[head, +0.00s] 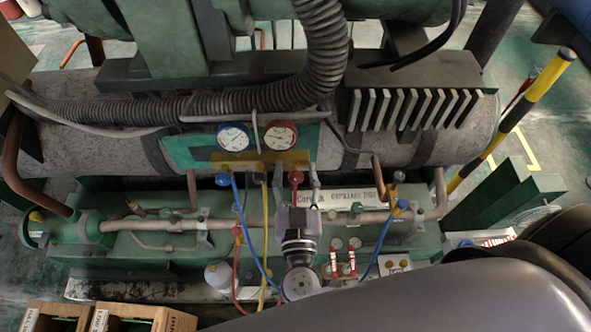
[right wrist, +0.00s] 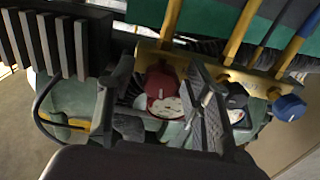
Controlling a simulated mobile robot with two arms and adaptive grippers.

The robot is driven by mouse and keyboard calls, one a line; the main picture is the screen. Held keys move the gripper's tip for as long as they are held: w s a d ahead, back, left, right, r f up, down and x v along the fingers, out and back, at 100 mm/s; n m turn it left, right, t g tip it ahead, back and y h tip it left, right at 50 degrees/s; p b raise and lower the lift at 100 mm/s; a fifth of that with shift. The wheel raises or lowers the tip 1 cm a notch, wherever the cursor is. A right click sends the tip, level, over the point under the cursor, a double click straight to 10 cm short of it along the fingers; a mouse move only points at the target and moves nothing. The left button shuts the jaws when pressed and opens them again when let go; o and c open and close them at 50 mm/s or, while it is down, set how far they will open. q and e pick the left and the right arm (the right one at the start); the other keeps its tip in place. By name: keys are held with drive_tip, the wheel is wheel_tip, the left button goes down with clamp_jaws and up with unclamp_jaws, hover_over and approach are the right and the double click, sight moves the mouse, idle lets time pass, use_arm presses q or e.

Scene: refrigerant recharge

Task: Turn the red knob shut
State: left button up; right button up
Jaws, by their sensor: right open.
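The red knob (head: 295,177) is on the lower right of the brass gauge manifold (head: 240,160), below the red-rimmed gauge (head: 280,136). My right gripper (head: 297,186) is open, with one finger on either side of the red knob. In the right wrist view, the red knob (right wrist: 160,82) shows between the two dark fingers (right wrist: 161,90), nearer the left one. I cannot tell whether either finger touches it. A blue knob (head: 222,179) is at the manifold's left and also shows in the right wrist view (right wrist: 288,107). My left gripper is not in view.
A blue hose (head: 243,225) and a yellow hose (head: 265,240) hang left of my right gripper. A copper pipe (head: 160,223) crosses behind it. Red-and-white fittings (head: 343,263) stand to its right. Wooden crates (head: 125,318) are at the lower left.

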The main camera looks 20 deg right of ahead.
drive_tip(key=shift+s, duration=0.1)
drive_tip(key=shift+c, duration=1.3)
clamp_jaws()
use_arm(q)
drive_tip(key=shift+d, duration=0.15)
